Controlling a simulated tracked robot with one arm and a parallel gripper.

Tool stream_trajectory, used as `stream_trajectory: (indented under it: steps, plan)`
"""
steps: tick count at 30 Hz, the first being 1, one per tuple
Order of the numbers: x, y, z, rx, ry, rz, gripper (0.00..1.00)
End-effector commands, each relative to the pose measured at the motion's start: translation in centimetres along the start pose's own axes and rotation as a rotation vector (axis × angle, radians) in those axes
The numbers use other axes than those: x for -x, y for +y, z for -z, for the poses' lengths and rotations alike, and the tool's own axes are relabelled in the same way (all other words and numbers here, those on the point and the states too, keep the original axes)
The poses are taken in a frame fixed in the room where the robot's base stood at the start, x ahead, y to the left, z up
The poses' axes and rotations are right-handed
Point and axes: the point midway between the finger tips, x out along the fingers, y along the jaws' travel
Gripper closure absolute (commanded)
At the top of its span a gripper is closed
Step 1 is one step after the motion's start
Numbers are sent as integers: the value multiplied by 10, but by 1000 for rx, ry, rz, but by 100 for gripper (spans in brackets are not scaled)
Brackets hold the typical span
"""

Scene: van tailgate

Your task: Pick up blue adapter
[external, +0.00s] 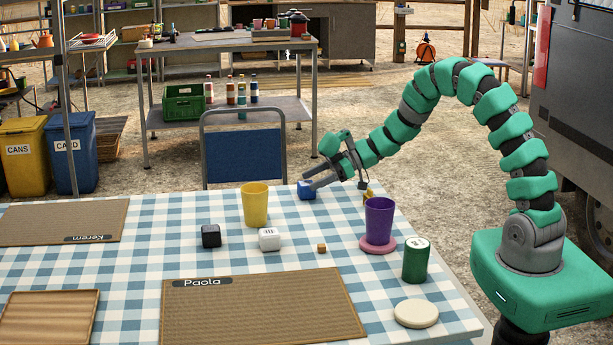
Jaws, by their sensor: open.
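A small blue block-like object (306,191), which looks like the blue adapter, sits on the checked tablecloth near the table's far edge. My gripper (310,180) reaches in from the right, low over the table, with its fingertips right at the blue object. The jaws are open. The fingers partly cover the object, and I cannot tell whether it lies between them or whether they touch it.
A yellow cup (255,205) stands left of the blue object. Nearer are a black cube (211,236), a white cube (269,239) and a small wooden cube (322,248). A purple cup (379,219) on a pink coaster (378,246) and a green can (416,261) stand right.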

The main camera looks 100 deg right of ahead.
Motion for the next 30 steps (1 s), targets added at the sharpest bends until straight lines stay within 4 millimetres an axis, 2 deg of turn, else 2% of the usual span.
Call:
stream_trajectory:
  steps: [4, 13, 18, 19, 26, 30]
  plan:
    - [-17, 0, -2, 1, 1, 2, 31]
    - [-19, 0, 0, 1, 0, -1, 31]
    - [-19, 0, 0, 1, 0, -1, 78]
    - [-19, 0, 0, 1, 0, -1, 81]
    - [-19, 1, 0, 1, 0, -1, 81]
    - [-15, 1, 8, 2, 1, -2, 81]
